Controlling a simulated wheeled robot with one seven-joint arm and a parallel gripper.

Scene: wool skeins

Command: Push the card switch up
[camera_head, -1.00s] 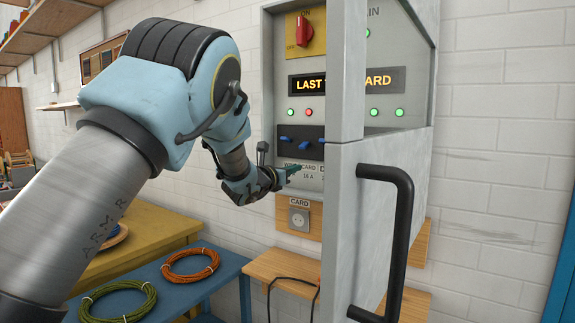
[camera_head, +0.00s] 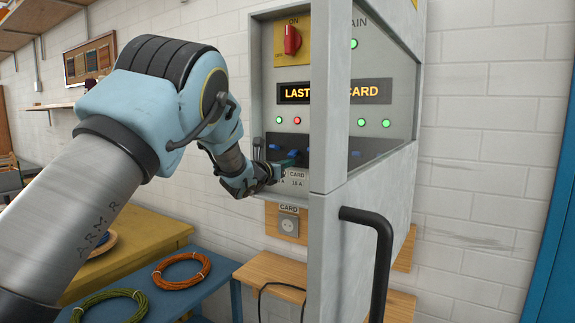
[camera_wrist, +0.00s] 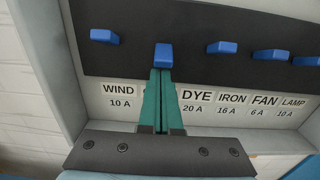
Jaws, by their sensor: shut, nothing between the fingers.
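The card switch (camera_wrist: 164,56) is a blue lever on a dark strip, standing lower in the wrist view than the levers on either side. My gripper (camera_wrist: 161,72) is shut and empty. Its teal fingertips are directly below the card switch, at its lower edge; I cannot tell whether they touch. The fingers cover the label under this switch in the wrist view. In the head view my gripper (camera_head: 291,161) reaches into the grey cabinet, just above the CARD 16 A label (camera_head: 296,179).
Other blue levers stand close by, above labels WIND (camera_wrist: 118,90) and DYE (camera_wrist: 196,96). A cabinet wall (camera_head: 331,100) stands right of my gripper, with a black handle (camera_head: 382,245) below. A display (camera_head: 297,93) and red knob (camera_head: 292,40) sit higher.

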